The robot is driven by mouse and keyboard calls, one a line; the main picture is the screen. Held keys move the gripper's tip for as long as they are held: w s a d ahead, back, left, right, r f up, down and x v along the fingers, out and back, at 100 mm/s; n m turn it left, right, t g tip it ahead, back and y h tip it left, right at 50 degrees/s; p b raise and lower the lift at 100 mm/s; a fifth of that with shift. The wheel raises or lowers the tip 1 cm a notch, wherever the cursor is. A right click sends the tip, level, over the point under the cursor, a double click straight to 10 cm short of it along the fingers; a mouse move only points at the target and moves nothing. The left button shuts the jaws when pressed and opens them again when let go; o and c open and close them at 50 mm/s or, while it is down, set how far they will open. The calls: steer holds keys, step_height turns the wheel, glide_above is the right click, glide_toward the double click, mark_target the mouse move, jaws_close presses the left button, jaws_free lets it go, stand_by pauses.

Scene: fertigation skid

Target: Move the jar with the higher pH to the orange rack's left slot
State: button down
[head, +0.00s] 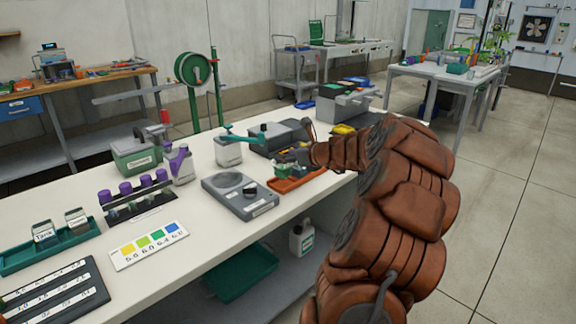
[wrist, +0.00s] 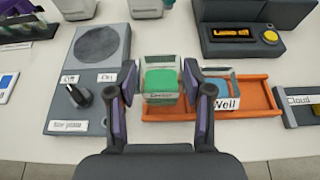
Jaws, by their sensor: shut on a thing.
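My gripper (wrist: 161,95) is shut on a clear jar with green contents (wrist: 161,82), between its two purple-padded fingers. The jar is upright; its small label is too blurred to read. It is at the left part of the orange rack (wrist: 262,84), and I cannot tell whether it touches the rack's floor. A jar with blue contents labelled "Well" (wrist: 226,103) stands in the rack, right of the held jar. In the head view, the orange rack (head: 285,186) and green jar (head: 283,171) show at the arm's end, partly hidden by my gripper (head: 286,160).
A grey stirrer-like device with a knob (head: 240,194) stands left of the rack. A green tray (head: 20,258) holds two labelled jars, one marked "Tank" (head: 44,232). A pH colour card (head: 149,245) lies nearby. A grey "Cloud" labelled item (wrist: 300,105) sits right of the rack.

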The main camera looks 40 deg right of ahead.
mark_target(289, 164)
steer(key=shift+w+d, duration=0.15)
steer(key=shift+w, duration=0.1)
steer(key=shift+w+f+b, duration=0.1)
steer(key=shift+f+b, duration=0.4)
steer(key=shift+f, duration=1.2)
steer(key=shift+f, duration=0.15)
steer(key=shift+c, duration=2.3)
jaws_free()
steer(key=p+v, duration=0.1)
steer(key=v, duration=1.1)
